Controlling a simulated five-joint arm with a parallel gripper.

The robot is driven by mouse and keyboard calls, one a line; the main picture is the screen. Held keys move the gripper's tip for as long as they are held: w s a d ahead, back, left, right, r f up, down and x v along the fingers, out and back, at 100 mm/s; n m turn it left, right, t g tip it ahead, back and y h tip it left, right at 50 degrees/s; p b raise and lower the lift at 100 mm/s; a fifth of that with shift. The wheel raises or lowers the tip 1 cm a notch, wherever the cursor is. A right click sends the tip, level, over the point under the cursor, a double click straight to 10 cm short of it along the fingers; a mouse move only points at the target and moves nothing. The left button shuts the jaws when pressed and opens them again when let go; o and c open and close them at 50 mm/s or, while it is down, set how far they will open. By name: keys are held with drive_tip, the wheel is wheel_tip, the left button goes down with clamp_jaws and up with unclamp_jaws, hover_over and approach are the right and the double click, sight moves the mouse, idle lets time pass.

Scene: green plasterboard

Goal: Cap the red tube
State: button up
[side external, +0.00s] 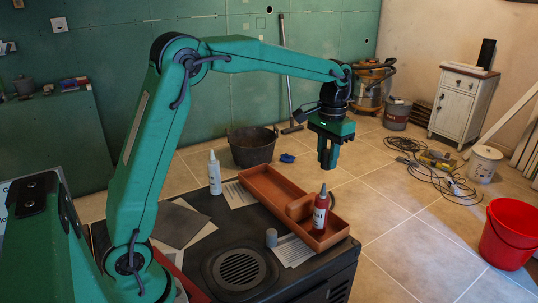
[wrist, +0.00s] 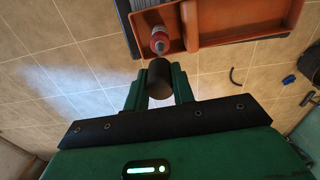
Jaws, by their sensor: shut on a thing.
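The red tube (side external: 320,214) stands upright, apparently in the near compartment of the orange tray (side external: 268,190). It has a pale label and a narrow nozzle at its top. In the wrist view my gripper (wrist: 160,88) is shut on a dark cylinder, seemingly a cap (wrist: 160,76). The cap is hard to make out in the side view.
A white tube (side external: 214,174) stands on the dark bench left of the tray. A small grey cylinder (side external: 271,237) stands at the front near a paper sheet (side external: 294,250). The tray's orange divider (side external: 298,207) rises beside the red tube. A black tub (side external: 250,148) is on the floor behind.

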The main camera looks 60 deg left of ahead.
sight(324, 184)
drive_tip(key=shift+f, duration=2.35)
drive_tip(key=shift+f, duration=2.15)
idle(2.4)
drive_tip(key=o, duration=1.5)
drive_tip(key=shift+r, duration=0.1)
